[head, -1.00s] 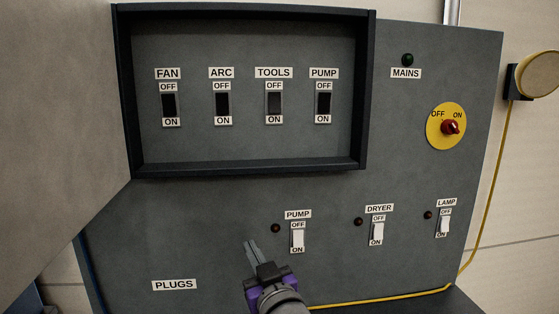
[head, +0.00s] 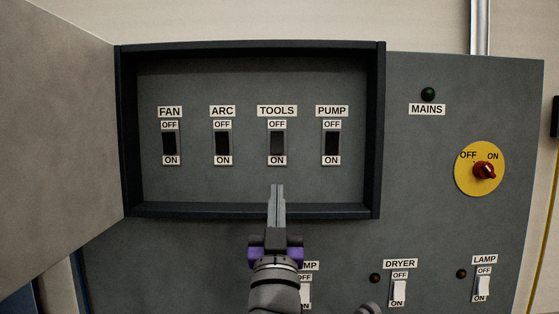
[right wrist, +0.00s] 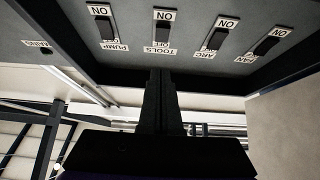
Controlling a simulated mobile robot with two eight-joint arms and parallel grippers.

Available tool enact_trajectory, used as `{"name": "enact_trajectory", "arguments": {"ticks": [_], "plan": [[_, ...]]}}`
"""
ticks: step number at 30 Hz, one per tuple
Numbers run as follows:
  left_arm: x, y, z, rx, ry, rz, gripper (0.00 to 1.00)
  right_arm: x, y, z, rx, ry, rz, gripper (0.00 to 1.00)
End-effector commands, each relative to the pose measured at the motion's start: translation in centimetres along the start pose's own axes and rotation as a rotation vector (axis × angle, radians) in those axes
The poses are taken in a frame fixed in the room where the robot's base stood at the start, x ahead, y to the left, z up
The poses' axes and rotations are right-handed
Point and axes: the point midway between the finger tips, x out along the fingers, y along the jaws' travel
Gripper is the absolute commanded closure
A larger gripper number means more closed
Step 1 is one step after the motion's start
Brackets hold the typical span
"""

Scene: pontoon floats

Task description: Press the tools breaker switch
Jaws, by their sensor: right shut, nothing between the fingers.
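The tools breaker switch (head: 277,144) is a dark rocker under the TOOLS label, third from the left in the recessed box, with OFF above and ON below. It looks slightly greyer than its neighbours; I cannot tell its position. In the right wrist view it shows upside down (right wrist: 162,31). My right gripper (head: 277,188) is shut and empty, pointing up at the box's lower edge, with its tips just below the switch's ON label and apparently apart from it. In the right wrist view its fingers (right wrist: 160,76) line up under this switch. My left gripper is out of view.
The fan (head: 169,144), arc (head: 222,144) and pump (head: 331,144) breakers flank it. A raised dark frame (head: 376,130) surrounds the box, and an open door (head: 60,130) stands at left. The red mains knob (head: 484,171) and white dryer (head: 399,290) and lamp (head: 483,286) switches lie outside.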

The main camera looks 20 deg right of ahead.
Motion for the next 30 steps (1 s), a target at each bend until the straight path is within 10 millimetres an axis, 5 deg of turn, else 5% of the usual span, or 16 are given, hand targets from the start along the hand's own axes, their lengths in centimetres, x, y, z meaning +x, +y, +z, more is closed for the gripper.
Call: {"name": "enact_trajectory", "arguments": {"ticks": [11, 26, 30], "plan": [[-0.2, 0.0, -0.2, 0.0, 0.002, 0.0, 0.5, 0.7, 0.0, 0.0, 0.0, 0.0, 0.0, 1.0], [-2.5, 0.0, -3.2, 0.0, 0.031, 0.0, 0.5, 10.5, 0.0, -0.2, 0.0, 0.002, 0.001, 1.0], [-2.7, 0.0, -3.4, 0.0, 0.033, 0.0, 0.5, 11.8, 0.0, 1.5, -0.001, 0.001, 0.0, 1.0]]}}
